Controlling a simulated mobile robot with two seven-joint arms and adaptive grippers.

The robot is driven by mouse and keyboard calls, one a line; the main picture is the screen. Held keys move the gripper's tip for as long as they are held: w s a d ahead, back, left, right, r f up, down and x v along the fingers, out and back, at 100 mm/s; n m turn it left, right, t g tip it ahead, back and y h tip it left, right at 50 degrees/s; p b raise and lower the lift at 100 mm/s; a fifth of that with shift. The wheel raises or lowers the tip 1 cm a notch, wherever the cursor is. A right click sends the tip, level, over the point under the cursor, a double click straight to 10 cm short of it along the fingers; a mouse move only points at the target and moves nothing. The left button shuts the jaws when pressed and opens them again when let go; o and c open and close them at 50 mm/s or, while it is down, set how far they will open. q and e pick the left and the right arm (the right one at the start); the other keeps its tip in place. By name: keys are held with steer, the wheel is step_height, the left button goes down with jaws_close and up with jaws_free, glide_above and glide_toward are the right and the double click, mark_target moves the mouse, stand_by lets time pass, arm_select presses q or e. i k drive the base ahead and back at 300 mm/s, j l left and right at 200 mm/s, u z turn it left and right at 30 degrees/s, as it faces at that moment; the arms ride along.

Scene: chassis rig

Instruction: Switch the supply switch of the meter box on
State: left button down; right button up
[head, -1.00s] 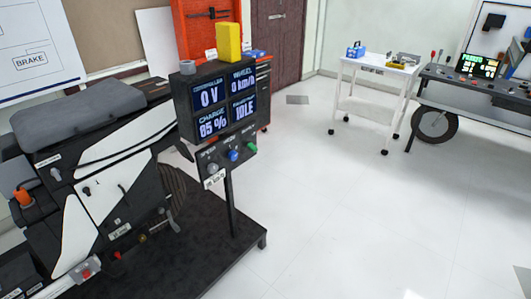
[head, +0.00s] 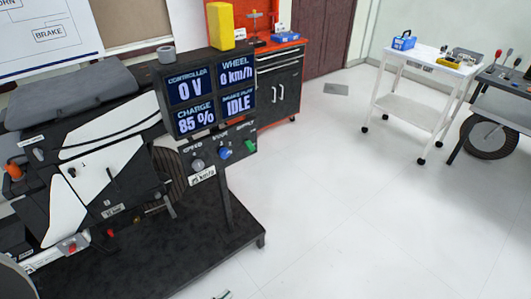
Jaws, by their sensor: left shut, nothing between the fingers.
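The meter box (head: 160,95) is black, with a lit display reading 0 V, 0 km/h, 85 % and IDLE. It stands on a post on the dark rig platform. Its lower panel carries a grey speed knob (head: 197,165), a blue control (head: 224,153) and, at the right end, a green control under the supply label, the supply switch (head: 250,146). The switch's position is too small to tell. My left gripper (head: 222,295) shows only as a small tip at the bottom edge, well below the panel and apart from it. My right gripper is out of view.
The motorcycle-like chassis (head: 85,165) fills the left of the dark platform (head: 150,255). A yellow block (head: 220,25) shows above the meter box. Behind stands a red-topped cabinet (head: 280,90). A white trolley (head: 415,105) is at the right. The floor in front and right is clear.

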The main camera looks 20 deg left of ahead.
mark_target(248, 144)
steer(key=i+l, duration=0.2)
steer(key=l, duration=0.15)
steer(key=i+l, duration=0.25)
steer(key=i+l+u, duration=0.1)
steer(key=l, duration=0.3)
steer(key=i, duration=0.1)
